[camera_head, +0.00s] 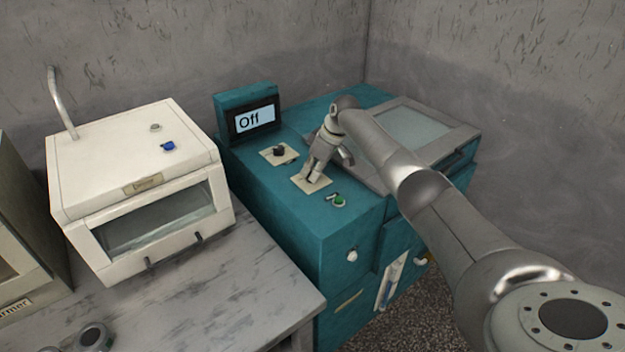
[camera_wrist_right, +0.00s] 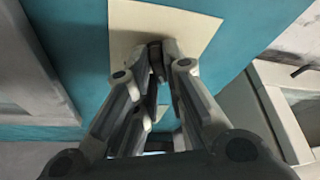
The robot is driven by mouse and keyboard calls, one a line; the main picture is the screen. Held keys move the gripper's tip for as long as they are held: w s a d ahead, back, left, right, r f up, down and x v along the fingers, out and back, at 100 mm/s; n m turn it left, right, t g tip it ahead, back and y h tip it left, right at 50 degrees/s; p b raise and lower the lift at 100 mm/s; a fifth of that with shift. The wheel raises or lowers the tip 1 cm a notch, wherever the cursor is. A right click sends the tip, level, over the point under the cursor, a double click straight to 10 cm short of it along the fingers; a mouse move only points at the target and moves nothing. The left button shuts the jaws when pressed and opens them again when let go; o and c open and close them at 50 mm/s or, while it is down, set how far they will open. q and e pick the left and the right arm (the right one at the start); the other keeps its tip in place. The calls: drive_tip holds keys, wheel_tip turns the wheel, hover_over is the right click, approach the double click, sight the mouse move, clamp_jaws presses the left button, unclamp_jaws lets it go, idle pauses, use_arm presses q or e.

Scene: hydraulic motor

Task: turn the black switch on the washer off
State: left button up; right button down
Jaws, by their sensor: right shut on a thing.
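The washer (camera_head: 283,196) is a teal machine with a small display (camera_head: 254,118) on top that reads "Off". My right gripper (camera_head: 309,174) reaches down to the nearer cream plate (camera_head: 318,186) on the washer's top. In the right wrist view, my right gripper (camera_wrist_right: 160,50) is shut on a dark switch (camera_wrist_right: 155,54) standing on the cream plate (camera_wrist_right: 198,26). The fingers mostly hide this switch, and the head view does not show it clearly. A black knob (camera_head: 279,150) sits untouched on a second cream plate farther back. My left gripper is not in view.
A green button (camera_head: 338,201) is close in front of the gripped switch. A grey-framed lid (camera_head: 421,128) covers the washer's right side. A white box with a window (camera_head: 140,187) stands on the grey table (camera_head: 215,290) at left. Walls close off the back and right.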

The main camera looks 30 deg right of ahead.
drive_tip(key=shift+f+n+g+y+b, duration=0.1)
drive_tip(key=shift+n+g+y+b, duration=0.2)
drive_tip(key=shift+n+b, duration=0.95)
drive_tip(key=shift+f+n+g+y+b, duration=0.1)
drive_tip(key=shift+n+g+y+b, duration=0.2)
drive_tip(key=shift+n+b, duration=0.95)
drive_tip(key=shift+m+b, duration=0.4)
drive_tip(key=c, duration=1.5)
unclamp_jaws()
drive_tip(key=shift+r, duration=0.1)
drive_tip(key=shift+d+r, duration=0.1)
drive_tip(key=shift+r, duration=0.05)
drive_tip(key=v, duration=1.1)
drive_tip(key=shift+d+r, duration=0.15)
drive_tip(key=shift+r, duration=0.15)
drive_tip(key=shift+s, duration=0.1)
